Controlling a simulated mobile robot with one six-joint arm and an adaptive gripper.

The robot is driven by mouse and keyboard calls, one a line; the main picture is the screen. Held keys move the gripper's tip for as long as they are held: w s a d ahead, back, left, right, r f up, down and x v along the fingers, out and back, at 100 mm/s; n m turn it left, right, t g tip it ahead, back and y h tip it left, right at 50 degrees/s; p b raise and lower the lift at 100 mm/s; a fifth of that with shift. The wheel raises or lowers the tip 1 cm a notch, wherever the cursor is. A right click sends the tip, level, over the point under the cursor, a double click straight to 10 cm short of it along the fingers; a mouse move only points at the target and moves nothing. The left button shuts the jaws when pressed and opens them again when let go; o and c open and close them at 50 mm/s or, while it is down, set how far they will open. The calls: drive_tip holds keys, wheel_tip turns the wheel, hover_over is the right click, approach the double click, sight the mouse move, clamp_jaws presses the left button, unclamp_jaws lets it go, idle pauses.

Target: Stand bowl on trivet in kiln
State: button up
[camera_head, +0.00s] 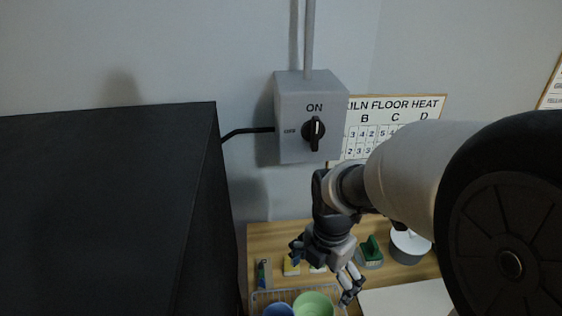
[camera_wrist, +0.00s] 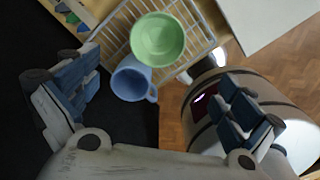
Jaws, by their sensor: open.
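A light green bowl (camera_head: 313,304) sits in a wire rack (camera_head: 262,296) at the bottom of the head view. In the wrist view the bowl (camera_wrist: 158,40) stands mouth up in the rack (camera_wrist: 112,42), touching or close to a blue mug (camera_wrist: 131,79). My gripper (camera_head: 325,268) is above the table near the rack. In the wrist view my gripper (camera_wrist: 155,90) is open and empty, fingers wide apart, with the bowl and mug beyond them. A large black box (camera_head: 100,200), perhaps the kiln, fills the left. Its inside and the trivet do not show.
A grey switch box (camera_head: 290,140) on the wall has its knob (camera_head: 314,133) toward ON. A "kiln floor heat" chart (camera_head: 425,104) hangs behind my arm.

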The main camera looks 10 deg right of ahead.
drive_tip(key=f+n, duration=0.2)
drive_tip(key=b, duration=0.4)
hover_over(312, 315)
drive_tip(key=s, duration=0.1)
wheel_tip(312, 315, down, 12)
drive_tip(key=shift+d+r, duration=0.1)
drive_tip(key=shift+r, duration=0.15)
drive_tip(key=f+b, duration=0.2)
drive_tip(key=f, duration=0.1)
drive_tip(key=f+b, duration=0.1)
drive_tip(key=f, duration=0.1)
drive_tip(key=shift+a+f, duration=0.15)
drive_tip(key=shift+a, duration=0.1)
drive_tip(key=shift+s, duration=0.1)
drive_tip(key=shift+c, duration=0.6)
drive_tip(key=c, duration=1.1)
drive_tip(key=shift+r, duration=0.25)
